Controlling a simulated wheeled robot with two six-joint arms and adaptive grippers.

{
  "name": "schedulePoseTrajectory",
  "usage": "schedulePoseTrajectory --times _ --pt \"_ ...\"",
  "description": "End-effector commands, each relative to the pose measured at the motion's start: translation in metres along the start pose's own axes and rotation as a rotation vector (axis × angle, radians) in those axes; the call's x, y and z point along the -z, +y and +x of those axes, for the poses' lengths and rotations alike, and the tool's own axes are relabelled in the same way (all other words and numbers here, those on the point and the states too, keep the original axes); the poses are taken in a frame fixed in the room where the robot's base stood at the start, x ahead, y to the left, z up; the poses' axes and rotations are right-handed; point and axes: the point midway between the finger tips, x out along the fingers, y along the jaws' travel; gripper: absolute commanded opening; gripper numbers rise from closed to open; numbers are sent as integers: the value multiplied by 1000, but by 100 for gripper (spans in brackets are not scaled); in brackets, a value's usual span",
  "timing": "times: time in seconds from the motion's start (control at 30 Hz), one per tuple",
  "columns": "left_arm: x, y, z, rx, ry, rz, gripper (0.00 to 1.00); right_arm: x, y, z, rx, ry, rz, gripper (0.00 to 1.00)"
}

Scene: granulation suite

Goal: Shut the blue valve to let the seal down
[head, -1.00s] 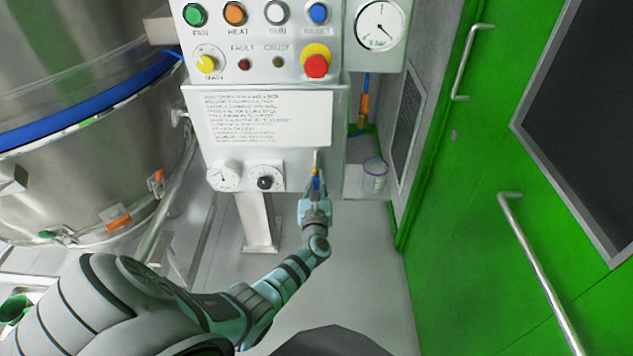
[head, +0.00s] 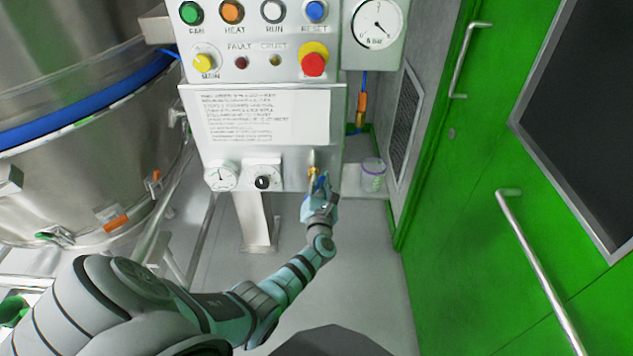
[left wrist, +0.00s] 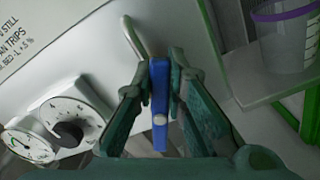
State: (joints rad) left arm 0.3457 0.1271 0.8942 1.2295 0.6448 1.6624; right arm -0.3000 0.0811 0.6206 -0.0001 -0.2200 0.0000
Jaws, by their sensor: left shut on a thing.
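The blue valve (head: 323,181) is on a short pipe with a brass fitting (head: 313,171), below the lower right of the control panel. In the left wrist view its blue lever (left wrist: 160,100) runs between my two green fingers, with a pale round spot near its lower end. My left gripper (head: 321,190) is shut on this lever. In the head view the lever is small and partly covered by the fingers, so its exact angle is hard to tell. My right gripper is not in view.
The control panel (head: 195,120) with buttons and dials stands just above the valve. A pressure gauge (head: 377,23) is at upper right. A clear tub with a purple rim (head: 373,175) sits close right of the gripper. A steel vessel (head: 85,180) stands left, a green door (head: 470,220) right.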

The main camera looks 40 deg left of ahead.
Motion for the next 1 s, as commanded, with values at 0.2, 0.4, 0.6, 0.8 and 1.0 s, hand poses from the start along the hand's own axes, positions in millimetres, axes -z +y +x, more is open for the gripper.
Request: schedulePoseTrajectory --times 0.2,0.4,0.6,0.8,1.0 --pt "2 -8 -1 2 2 200 0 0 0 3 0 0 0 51" --pt "4 -14 -1 3 3 391 0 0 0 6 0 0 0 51" --pt "8 -19 -1 3 3 582 0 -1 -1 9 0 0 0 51" --pt "11 -24 -1 4 2 767 0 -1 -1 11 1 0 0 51" --pt "15 -28 -1 4 2 926 0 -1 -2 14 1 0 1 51"
